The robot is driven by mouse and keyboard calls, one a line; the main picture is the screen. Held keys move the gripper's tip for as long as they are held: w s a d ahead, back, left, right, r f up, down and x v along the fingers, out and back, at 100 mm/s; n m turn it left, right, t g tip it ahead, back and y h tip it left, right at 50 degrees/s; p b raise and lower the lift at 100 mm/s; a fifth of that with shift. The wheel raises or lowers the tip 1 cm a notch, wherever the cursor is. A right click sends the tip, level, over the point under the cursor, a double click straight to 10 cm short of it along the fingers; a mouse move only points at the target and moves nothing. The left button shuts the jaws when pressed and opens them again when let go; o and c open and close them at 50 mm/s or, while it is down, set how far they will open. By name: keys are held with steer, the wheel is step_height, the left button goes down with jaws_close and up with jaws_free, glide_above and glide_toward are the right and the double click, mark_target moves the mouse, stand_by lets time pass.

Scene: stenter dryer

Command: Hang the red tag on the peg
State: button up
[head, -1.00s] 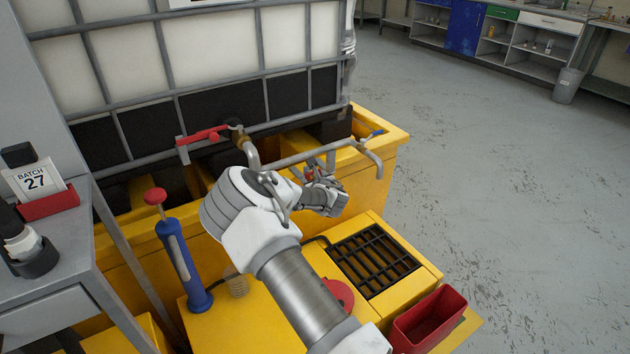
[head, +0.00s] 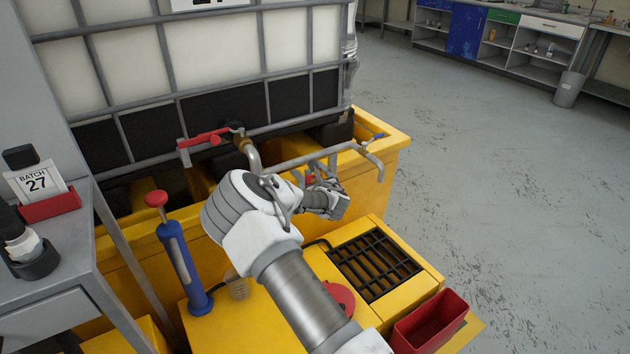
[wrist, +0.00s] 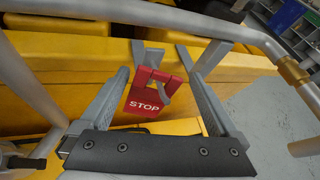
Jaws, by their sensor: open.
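The red tag (wrist: 143,101), with white STOP lettering, hangs tilted between my fingers in the wrist view. A grey hooked piece (wrist: 174,84), which looks like the peg, shows at the tag's upper right. The tag's top appears to be on it, but the exact contact is hard to see. My gripper (wrist: 164,58) is open, with one finger on each side of the tag and gaps between. In the head view, my gripper (head: 326,178) is beside the yellow bund's front wall, below the grey pipe; only a small red bit of the tag (head: 309,181) shows.
A grey pipe (head: 315,155) with a blue-handled end runs just above my gripper. A red-handled valve (head: 207,138) is to the left. A blue pump (head: 183,265), black grate (head: 375,264) and red bin (head: 430,322) stand below. Open floor lies right.

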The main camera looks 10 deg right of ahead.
steer(key=s+d+r+m+g+h+p, duration=0.1)
steer(key=s+d+r+m, duration=0.15)
steer(key=s+m, duration=0.35)
steer(key=s+d+r+m+g+h+p, duration=0.1)
steer(key=s+r+m, duration=0.25)
steer(key=s, duration=0.35)
steer(key=s+d+r+m+g+h+p, duration=0.1)
steer(key=s+d+r+m, duration=0.15)
steer(key=s+m, duration=0.35)
steer(key=s+a+r+m+g+y, duration=0.1)
steer(key=s+a+r+m+g, duration=0.1)
steer(key=s+r+m, duration=0.55)
steer(key=s+a+r+m+g+y, duration=0.15)
steer(key=s+r+m, duration=0.35)
steer(key=s+m, duration=0.5)
steer(key=s+a+r+m+g, duration=0.1)
steer(key=s+a+r+m, duration=0.1)
steer(key=s+r+m, duration=0.75)
steer(key=s+r+n+p, duration=0.3)
steer(key=r+p, duration=0.8)
steer(key=p, duration=0.3)
steer(key=shift+s+r, duration=0.15)
steer(key=shift+s, duration=0.25)
steer(key=shift+a+n+g, duration=0.1)
steer(key=shift+n+g, duration=0.15)
